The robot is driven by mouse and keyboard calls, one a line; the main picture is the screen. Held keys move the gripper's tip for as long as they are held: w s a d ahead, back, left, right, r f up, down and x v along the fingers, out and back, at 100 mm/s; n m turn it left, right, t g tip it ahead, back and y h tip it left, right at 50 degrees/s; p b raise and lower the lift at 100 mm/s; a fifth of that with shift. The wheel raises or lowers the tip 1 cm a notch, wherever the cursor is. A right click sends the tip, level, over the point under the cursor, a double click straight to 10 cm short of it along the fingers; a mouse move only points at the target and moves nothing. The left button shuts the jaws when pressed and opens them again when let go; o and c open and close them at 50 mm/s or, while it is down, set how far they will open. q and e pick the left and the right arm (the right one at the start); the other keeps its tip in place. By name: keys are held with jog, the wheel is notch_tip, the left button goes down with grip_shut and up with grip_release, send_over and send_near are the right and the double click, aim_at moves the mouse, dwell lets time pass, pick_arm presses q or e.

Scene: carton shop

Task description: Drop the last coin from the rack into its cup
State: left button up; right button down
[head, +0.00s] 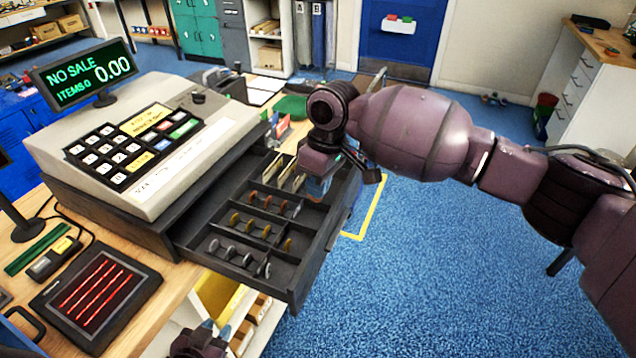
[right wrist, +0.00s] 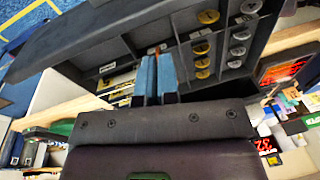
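The open cash drawer (head: 312,262) has divided cups. Silver coins (head: 230,252) stand in the front cup, gold coins (head: 250,227) in the middle one and copper coins (head: 267,201) behind. My right gripper (head: 318,188) points down at the drawer's right side. In the right wrist view its blue fingers (right wrist: 157,70) are close together, with a small copper-orange edge, apparently a coin (right wrist: 154,50), at their tips. The fingers hide part of the drawer there. My left gripper (head: 214,330) is at the bottom edge, partly cut off, with its blue tips apart and empty. I cannot make out a coin rack.
The cash register (head: 150,185) stands behind the drawer on the wooden counter (head: 160,300). A black pad with red lines (head: 98,298) lies at the front left. Upright bill dividers (head: 285,170) fill the drawer's back. Blue floor to the right is clear.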

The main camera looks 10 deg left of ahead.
jog(key=c, duration=1.3)
grip_release()
jog(key=r, duration=0.3)
jog(key=d+r, duration=0.1)
jog(key=r, duration=0.3)
jog(key=w+r, duration=0.1)
jog(key=r, duration=0.2)
jog(key=shift+d+r, duration=0.25)
jog(key=shift+r, duration=0.1)
